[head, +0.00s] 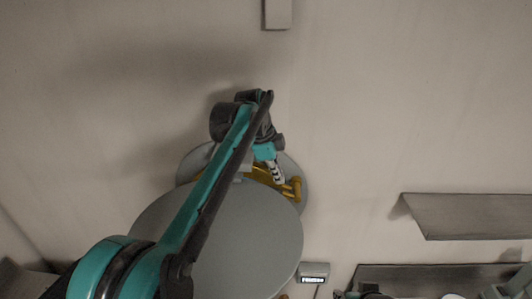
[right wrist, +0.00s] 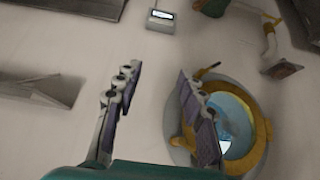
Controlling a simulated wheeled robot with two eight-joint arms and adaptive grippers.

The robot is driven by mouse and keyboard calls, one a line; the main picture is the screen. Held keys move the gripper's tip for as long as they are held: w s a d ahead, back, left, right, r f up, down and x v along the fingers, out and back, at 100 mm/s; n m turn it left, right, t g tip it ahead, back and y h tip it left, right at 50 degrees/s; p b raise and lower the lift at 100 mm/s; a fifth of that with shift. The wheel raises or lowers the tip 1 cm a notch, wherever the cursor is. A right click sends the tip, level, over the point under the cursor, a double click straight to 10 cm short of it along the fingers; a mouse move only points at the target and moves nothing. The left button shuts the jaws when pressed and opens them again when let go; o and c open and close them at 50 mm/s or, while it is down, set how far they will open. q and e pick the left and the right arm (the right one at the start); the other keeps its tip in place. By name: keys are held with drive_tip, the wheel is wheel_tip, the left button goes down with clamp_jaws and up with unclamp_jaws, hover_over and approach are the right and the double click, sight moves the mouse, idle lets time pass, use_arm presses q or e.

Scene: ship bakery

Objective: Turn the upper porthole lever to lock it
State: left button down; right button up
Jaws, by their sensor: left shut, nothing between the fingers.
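In the head view my left arm reaches up from the lower left. Its shut gripper (head: 274,172) is beside the golden lever (head: 294,187) at the right side of the porthole; contact is not clear. A large grey disc (head: 255,240) and my arm hide most of the porthole. My right gripper (right wrist: 158,78) shows open in the right wrist view, with nothing between its fingers. A round porthole with a golden ring (right wrist: 262,130) and blue glass (right wrist: 240,118) is behind its right finger. I cannot tell whether it is the same porthole.
A small lit display box (head: 313,271) is on the wall below right of the lever; it also shows in the right wrist view (right wrist: 161,20). A grey shelf (head: 465,216) juts out at the right. A grey block (head: 277,14) is at the top. The wall between is bare.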

use_arm(q)
drive_tip(key=a+b+v, duration=0.1)
drive_tip(key=b+v, duration=0.1)
drive_tip(key=v, duration=0.8)
drive_tip(key=shift+a+r, duration=0.2)
drive_tip(key=shift+a, duration=0.05)
use_arm(e)
drive_tip(key=shift+a+f, duration=0.35)
drive_tip(key=shift+f, duration=0.1)
use_arm(q)
drive_tip(key=shift+s, duration=0.1)
